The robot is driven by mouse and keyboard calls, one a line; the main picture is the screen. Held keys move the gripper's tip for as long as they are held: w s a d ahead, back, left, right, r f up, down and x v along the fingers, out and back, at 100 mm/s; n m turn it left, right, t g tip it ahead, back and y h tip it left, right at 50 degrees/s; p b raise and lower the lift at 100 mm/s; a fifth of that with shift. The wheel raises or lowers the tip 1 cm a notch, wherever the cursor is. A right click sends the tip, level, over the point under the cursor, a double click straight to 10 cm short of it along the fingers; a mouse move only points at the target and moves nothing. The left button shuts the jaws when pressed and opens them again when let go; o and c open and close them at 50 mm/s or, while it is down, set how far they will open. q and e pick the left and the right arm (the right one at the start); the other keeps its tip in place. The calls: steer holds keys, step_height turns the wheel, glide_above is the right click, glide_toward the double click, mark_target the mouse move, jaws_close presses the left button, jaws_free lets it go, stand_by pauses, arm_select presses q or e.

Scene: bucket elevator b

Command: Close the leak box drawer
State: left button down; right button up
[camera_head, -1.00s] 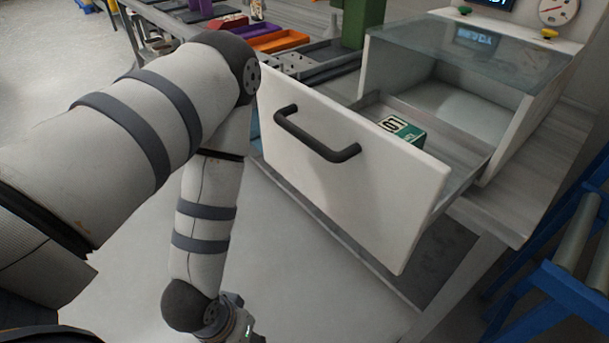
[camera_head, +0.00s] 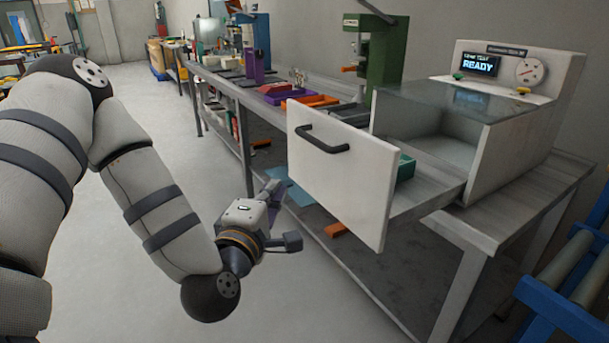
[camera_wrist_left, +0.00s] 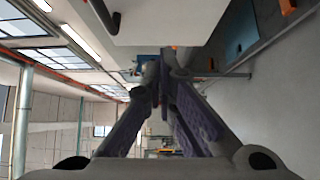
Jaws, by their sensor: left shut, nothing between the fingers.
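The leak box (camera_head: 478,150) is a white housing with a clear top on the bench. Its drawer is pulled out, with a white front panel (camera_head: 345,190) and a black bar handle (camera_head: 322,138). A green box (camera_head: 405,168) sits inside the drawer, partly hidden by the front. My left gripper (camera_head: 273,190) is shut and empty, left of and in front of the panel, lower than the handle; no contact shows. In the left wrist view its fingers (camera_wrist_left: 163,85) are together, with the white panel (camera_wrist_left: 170,22) and dark handle (camera_wrist_left: 104,15) above. My right gripper is not in view.
The long bench (camera_head: 480,225) carries a green press (camera_head: 383,55) and orange and purple trays behind the drawer. A blue roller stand (camera_head: 560,290) is at the lower right. A shelf lies under the bench. The floor at left is open.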

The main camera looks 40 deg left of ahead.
arm_select(q)
steer(key=w, duration=0.3)
steer(key=w+a, duration=0.1)
steer(key=w, duration=0.6)
steer(key=shift+w+a+f, duration=0.15)
steer(key=shift+w, duration=0.25)
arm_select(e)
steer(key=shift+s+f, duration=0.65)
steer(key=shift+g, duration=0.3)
